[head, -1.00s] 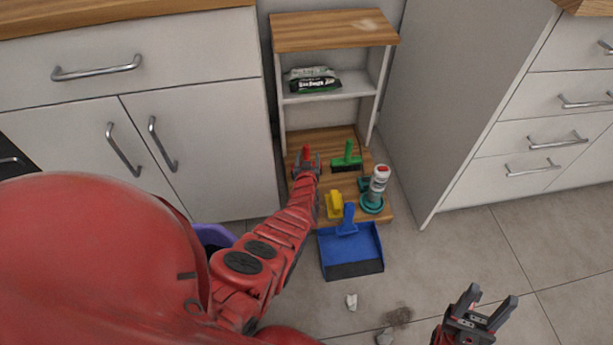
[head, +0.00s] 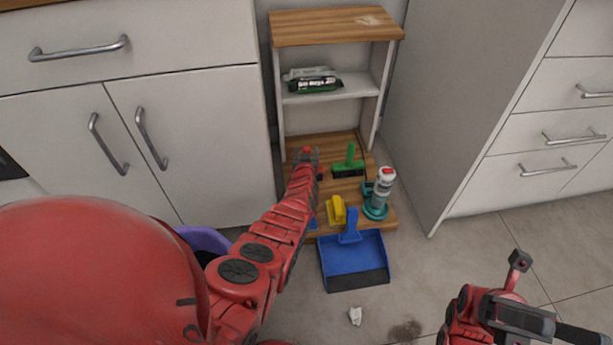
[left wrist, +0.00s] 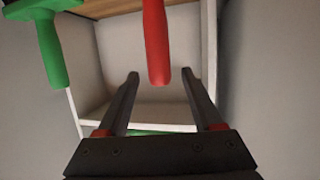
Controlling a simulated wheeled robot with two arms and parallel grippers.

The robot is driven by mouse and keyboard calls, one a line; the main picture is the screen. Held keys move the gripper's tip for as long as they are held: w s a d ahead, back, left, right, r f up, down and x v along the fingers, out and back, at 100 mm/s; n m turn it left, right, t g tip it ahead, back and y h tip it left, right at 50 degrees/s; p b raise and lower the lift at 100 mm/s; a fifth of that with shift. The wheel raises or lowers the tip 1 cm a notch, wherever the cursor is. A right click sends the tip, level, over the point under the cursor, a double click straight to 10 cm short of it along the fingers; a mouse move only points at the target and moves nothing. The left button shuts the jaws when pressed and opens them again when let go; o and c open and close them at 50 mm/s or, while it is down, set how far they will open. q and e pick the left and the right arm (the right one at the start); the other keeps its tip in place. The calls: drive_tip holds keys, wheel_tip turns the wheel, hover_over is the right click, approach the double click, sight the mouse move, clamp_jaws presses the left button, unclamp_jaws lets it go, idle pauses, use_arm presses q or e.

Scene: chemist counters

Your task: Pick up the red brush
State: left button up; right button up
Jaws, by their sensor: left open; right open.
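The red brush shows in the left wrist view as a red handle (left wrist: 157,42) coming down from the top edge. Its head is out of that view. The handle's end lies ahead of and between the two fingertips of my left gripper (left wrist: 161,78), which is open and empty. In the head view, my left gripper (head: 306,163) is over the left part of the wooden bottom board, and it and the arm hide most of the red brush (head: 307,151). My right gripper (head: 551,298) is open and empty, above the floor at the lower right.
A green brush (head: 349,163), a yellow item (head: 336,209) and a white-and-teal bottle (head: 383,187) stand on the wooden board (head: 325,142). A blue dustpan (head: 352,258) lies in front. White cabinets (head: 190,150) flank the small shelf. A purple bin (head: 205,238) is partly behind my arm.

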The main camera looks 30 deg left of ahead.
use_arm(q)
drive_tip(key=shift+b+x, duration=0.8)
drive_tip(key=shift+b, duration=0.15)
clamp_jaws()
use_arm(e)
drive_tip(key=s+d+r+n+t+h, duration=0.3)
drive_tip(key=s+d+n+t+h, duration=0.2)
drive_tip(key=s+n+t+h, duration=0.3)
drive_tip(key=shift+s+d+t+h, duration=0.15)
drive_tip(key=shift+d+t+h, duration=0.15)
drive_tip(key=shift+h, duration=0.9)
